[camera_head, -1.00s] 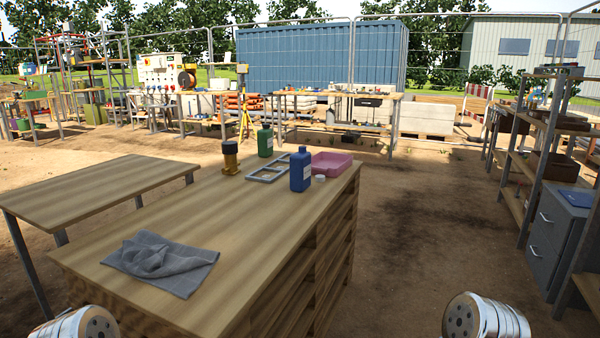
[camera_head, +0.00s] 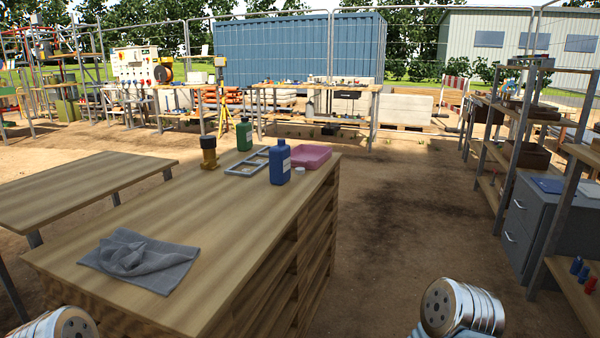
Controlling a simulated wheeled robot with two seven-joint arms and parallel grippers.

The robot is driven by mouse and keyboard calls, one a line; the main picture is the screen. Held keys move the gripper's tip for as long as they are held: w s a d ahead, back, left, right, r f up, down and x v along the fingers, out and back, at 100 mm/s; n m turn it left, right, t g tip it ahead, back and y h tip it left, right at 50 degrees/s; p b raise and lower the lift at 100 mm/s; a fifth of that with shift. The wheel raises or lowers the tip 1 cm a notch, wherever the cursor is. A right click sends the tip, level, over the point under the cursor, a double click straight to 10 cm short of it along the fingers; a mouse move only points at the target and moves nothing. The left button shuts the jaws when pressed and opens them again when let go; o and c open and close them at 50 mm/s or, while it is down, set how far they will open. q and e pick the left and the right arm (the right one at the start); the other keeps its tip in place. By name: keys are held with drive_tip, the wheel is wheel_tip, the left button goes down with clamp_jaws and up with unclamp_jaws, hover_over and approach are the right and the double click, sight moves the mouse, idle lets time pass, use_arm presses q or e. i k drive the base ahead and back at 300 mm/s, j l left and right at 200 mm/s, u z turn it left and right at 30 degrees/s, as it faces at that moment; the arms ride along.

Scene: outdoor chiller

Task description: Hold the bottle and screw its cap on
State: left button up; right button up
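A blue bottle (camera_head: 280,164) with a pale label stands upright on the wooden workbench (camera_head: 215,225), near its far right part. Its top looks dark blue; I cannot tell whether the neck is bare. A small white cap (camera_head: 299,170) lies on the bench just right of the bottle. A green bottle (camera_head: 244,135) stands farther back. Silver round parts of my two arms show at the bottom left and bottom right, well short of the bottles. The fingers of both grippers are out of the picture.
A grey frame (camera_head: 247,162), a pink tray (camera_head: 309,156) and a dark-topped amber object (camera_head: 209,153) stand near the bottles. A grey cloth (camera_head: 139,261) lies at the near end. A lower table (camera_head: 80,188) stands left. Shelves (camera_head: 512,150) and a grey cabinet (camera_head: 532,225) stand right, with open ground between.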

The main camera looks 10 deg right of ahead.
sight(279, 155)
drive_tip(key=u, duration=1.15)
drive_tip(key=l+u, duration=0.3)
drive_tip(key=k+l+u, duration=0.15)
drive_tip(key=l+u, duration=0.35)
drive_tip(key=u, duration=0.25)
drive_tip(key=k+l+u, duration=0.15)
drive_tip(key=u, duration=0.3)
drive_tip(key=k+l+u, duration=0.15)
drive_tip(key=u, duration=0.3)
drive_tip(key=k+l+u, duration=0.15)
drive_tip(key=u, duration=0.3)
drive_tip(key=k+l+u, duration=0.1)
drive_tip(key=u, duration=0.35)
drive_tip(key=k+l+u, duration=0.15)
drive_tip(key=u, duration=0.2)
drive_tip(key=k+u, duration=0.65)
drive_tip(key=k+z, duration=0.15)
drive_tip(key=k, duration=0.25)
drive_tip(key=k+l+z, duration=0.2)
drive_tip(key=k, duration=0.2)
drive_tip(key=k+z, duration=0.25)
drive_tip(key=z, duration=0.15)
drive_tip(key=k+l+z, duration=0.2)
drive_tip(key=z, duration=0.2)
drive_tip(key=k+l+z, duration=0.2)
drive_tip(key=z, duration=0.15)
drive_tip(key=k+l+z, duration=0.65)
drive_tip(key=l+z, duration=0.25)
